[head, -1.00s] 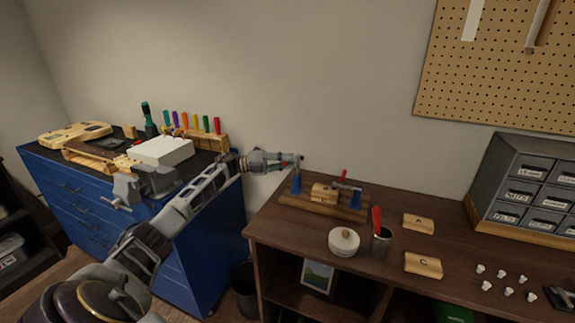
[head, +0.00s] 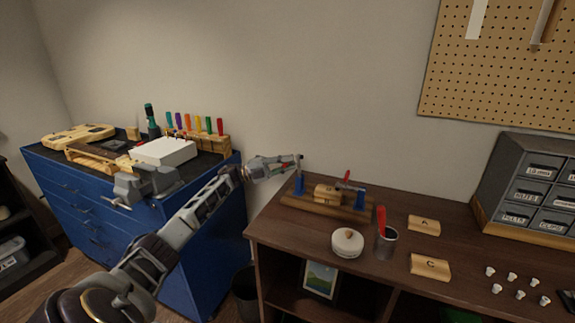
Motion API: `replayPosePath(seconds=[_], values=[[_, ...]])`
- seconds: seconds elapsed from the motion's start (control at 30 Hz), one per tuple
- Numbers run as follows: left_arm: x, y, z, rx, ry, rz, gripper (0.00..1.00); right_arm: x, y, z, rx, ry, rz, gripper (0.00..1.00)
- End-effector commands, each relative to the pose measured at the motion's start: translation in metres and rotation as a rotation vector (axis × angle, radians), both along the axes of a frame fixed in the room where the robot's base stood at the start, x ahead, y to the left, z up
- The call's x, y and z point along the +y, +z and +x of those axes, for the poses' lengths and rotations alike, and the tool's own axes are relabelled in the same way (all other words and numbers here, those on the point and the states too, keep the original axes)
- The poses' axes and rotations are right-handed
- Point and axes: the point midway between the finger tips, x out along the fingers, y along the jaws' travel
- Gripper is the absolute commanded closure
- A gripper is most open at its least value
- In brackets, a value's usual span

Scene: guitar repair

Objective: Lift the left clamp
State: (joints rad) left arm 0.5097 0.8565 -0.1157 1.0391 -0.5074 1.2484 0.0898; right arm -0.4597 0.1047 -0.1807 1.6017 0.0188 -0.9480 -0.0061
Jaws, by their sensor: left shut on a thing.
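The left clamp (head: 299,185) shows as a blue upright at the left end of a wooden fixture (head: 316,207) on the brown bench. My left gripper (head: 298,163) reaches in from the left, just above this blue part. It is shut on the left clamp's upper part, which is mostly hidden by the fingers. The right clamp (head: 360,198), with a blue base, grey bar and upright red handle, stands at the fixture's right end. A light wooden block (head: 327,194) sits between the clamps. My right gripper is out of view.
A round white-lidded container (head: 346,243) and a metal cup (head: 386,243) with a red-handled tool stand in front of the fixture. Wooden blocks A (head: 424,225) and C (head: 429,267) lie to the right. A blue cabinet (head: 205,240) with a vise stands left.

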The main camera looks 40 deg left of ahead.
Motion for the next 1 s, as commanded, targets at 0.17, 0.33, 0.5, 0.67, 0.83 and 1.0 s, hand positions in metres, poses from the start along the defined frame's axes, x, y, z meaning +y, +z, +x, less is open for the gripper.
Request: replayPosePath(seconds=[0.17, 0.33, 0.5, 0.67, 0.83, 1.0], values=[[0.0004, 0.0022, 0.0003, -0.001, 0.000, -0.007, 1.00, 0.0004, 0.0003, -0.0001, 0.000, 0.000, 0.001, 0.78], [0.0008, 0.0021, 0.0003, 0.000, 0.002, -0.006, 0.82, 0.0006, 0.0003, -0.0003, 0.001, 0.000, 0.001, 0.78], [0.0011, 0.0012, 0.0002, 0.000, 0.002, -0.003, 0.65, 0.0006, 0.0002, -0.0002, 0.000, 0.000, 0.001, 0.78], [0.0011, 0.0005, 0.0002, 0.000, 0.003, -0.002, 0.65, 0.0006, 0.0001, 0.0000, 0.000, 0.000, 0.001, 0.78], [0.0022, -0.0003, -0.0004, 0.001, 0.003, -0.002, 0.65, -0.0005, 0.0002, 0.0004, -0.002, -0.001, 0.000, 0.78], [0.0086, -0.0032, -0.0051, 0.002, 0.003, 0.000, 0.65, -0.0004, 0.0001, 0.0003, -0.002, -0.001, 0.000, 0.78]])
